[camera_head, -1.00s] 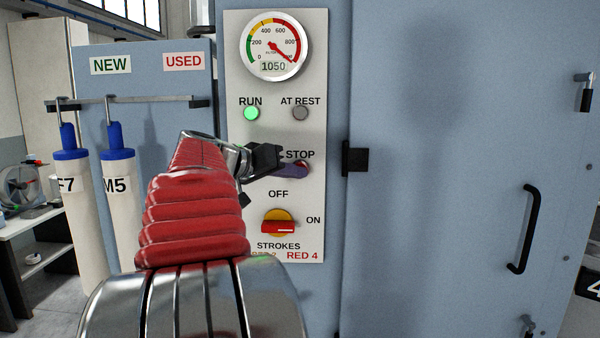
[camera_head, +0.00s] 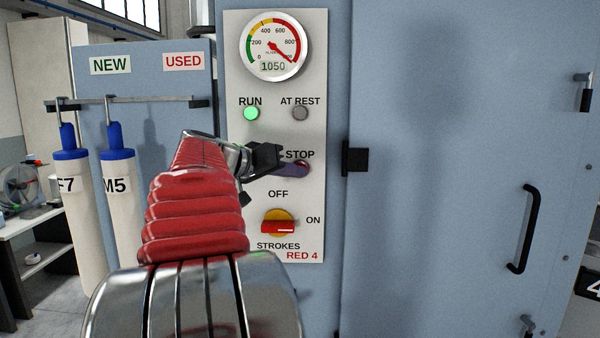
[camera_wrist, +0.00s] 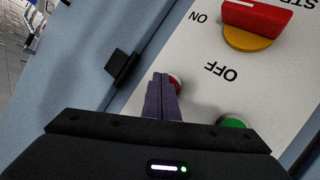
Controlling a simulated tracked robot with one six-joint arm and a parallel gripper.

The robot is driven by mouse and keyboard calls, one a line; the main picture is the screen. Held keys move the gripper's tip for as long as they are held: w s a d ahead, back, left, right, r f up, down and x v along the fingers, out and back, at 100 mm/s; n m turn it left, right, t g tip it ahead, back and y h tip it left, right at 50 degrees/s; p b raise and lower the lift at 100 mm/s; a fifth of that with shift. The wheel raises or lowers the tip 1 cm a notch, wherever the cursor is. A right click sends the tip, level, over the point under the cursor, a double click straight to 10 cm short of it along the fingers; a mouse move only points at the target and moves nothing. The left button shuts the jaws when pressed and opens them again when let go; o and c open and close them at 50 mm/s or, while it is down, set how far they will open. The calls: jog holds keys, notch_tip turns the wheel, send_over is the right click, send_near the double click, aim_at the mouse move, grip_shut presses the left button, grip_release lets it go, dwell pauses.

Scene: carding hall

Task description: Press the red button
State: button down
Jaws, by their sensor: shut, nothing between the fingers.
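The red button (camera_head: 304,164) sits just under the word STOP on the pale control panel (camera_head: 313,136). In the head view my fingers cover most of it, leaving a thin red part. In the wrist view the red button (camera_wrist: 178,83) shows beside my fingertips, partly hidden behind them. My gripper (camera_head: 305,171) is shut and empty, its purple-grey fingertips (camera_wrist: 164,78) in front of the lower part of the button. I cannot tell whether they touch it. The green RUN lamp (camera_head: 251,113) is lit; the AT REST lamp (camera_head: 300,113) is grey.
A red-and-yellow rotary switch (camera_head: 278,224) sits below the button. A green button (camera_wrist: 232,122) is near my fingers in the wrist view. A gauge (camera_head: 273,46) is above. A black latch (camera_head: 356,159) sticks out to the right. White cylinders (camera_head: 120,200) hang at left.

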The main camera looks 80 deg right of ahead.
jog(key=shift+d, duration=0.2)
dwell(0.3)
jog(key=shift+a, duration=0.1)
jog(key=shift+s+a, duration=0.15)
jog(key=shift+a, duration=0.7)
jog(key=shift+a, duration=0.1)
jog(key=a, duration=0.2)
jog(key=s+a, duration=0.1)
jog(key=a, duration=0.1)
jog(key=shift+a, duration=0.35)
dwell(1.0)
